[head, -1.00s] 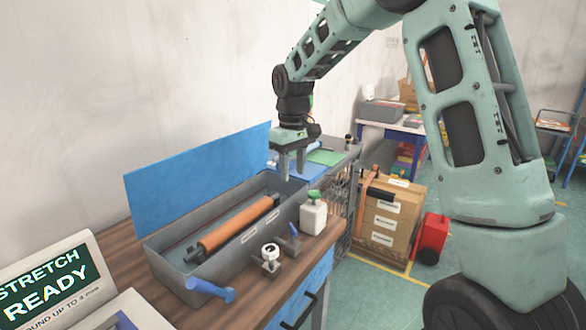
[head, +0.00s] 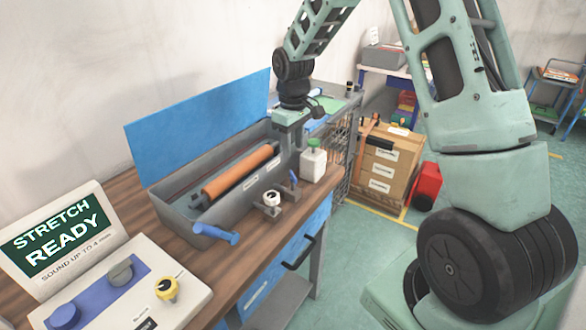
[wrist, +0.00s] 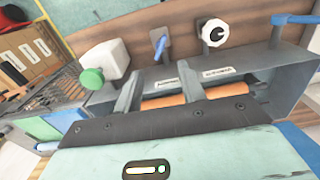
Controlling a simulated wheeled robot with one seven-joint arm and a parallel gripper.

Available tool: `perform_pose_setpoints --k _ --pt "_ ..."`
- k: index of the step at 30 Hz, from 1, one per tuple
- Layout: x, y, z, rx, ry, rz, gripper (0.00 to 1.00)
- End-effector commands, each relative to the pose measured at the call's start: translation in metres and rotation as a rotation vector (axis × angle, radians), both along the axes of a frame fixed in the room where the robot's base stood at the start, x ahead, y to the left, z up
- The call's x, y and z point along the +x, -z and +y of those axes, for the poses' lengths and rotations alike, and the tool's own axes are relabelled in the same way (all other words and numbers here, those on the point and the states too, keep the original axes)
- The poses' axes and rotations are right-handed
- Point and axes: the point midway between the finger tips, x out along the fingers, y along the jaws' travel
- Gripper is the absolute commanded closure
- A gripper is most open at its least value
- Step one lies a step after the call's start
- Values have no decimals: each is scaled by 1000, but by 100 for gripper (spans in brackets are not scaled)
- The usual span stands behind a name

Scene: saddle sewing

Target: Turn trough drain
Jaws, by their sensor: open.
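The grey trough (head: 187,232) stands on the wooden bench, its blue lid raised behind it and an orange roller (head: 238,172) inside. Along its front are a small blue lever (head: 294,177), a white-and-black knob (head: 272,197) and a larger blue handle (head: 230,238) at the near corner. I cannot read which is the drain. The wrist view also shows the small lever (wrist: 160,46), the knob (wrist: 214,33) and the larger handle (wrist: 295,19). My gripper (wrist: 163,76) is open and empty, its fingers over the trough's far end. Its fingertips are partly hidden in the head view.
Cartons (head: 384,170) stand beyond the bench.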

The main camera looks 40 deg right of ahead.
Motion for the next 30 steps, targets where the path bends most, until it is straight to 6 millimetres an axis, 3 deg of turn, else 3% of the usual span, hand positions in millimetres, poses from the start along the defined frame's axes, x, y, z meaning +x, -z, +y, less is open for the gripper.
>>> perform_pose_setpoints --k 6,12,18,27,28,30 --pt "-1 45 1 1 -2 6 60" --pt "-1 78 1 1 0 3 60" --pt "0 94 0 0 0 1 60" --pt "0 96 0 0 0 0 60" --pt "0 96 0 0 0 0 62" --pt "0 96 0 0 0 0 82"
